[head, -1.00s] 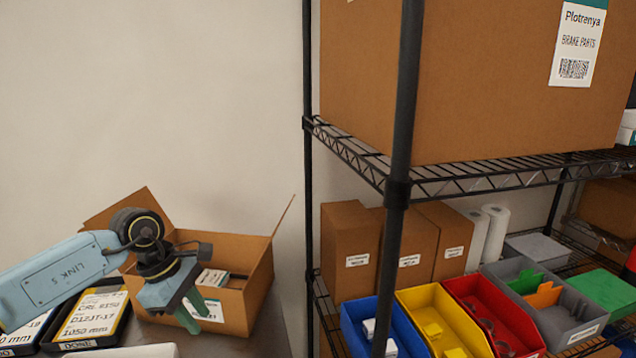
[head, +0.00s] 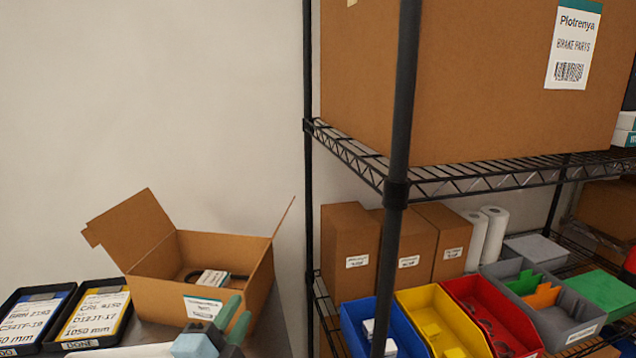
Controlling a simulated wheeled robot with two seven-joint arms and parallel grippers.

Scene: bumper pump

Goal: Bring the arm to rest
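My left gripper (head: 238,308) is at the bottom edge of the head view, in front of the open cardboard box. Its two green fingers point up and away, with a small gap between the tips and nothing seen between them. My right gripper is not in view.
The open cardboard box (head: 155,297) holds a small labelled item (head: 213,279). Two labelled cases (head: 95,316) lie left of it on the grey table. At right, a black wire shelf (head: 397,190) carries cartons and coloured bins (head: 437,318).

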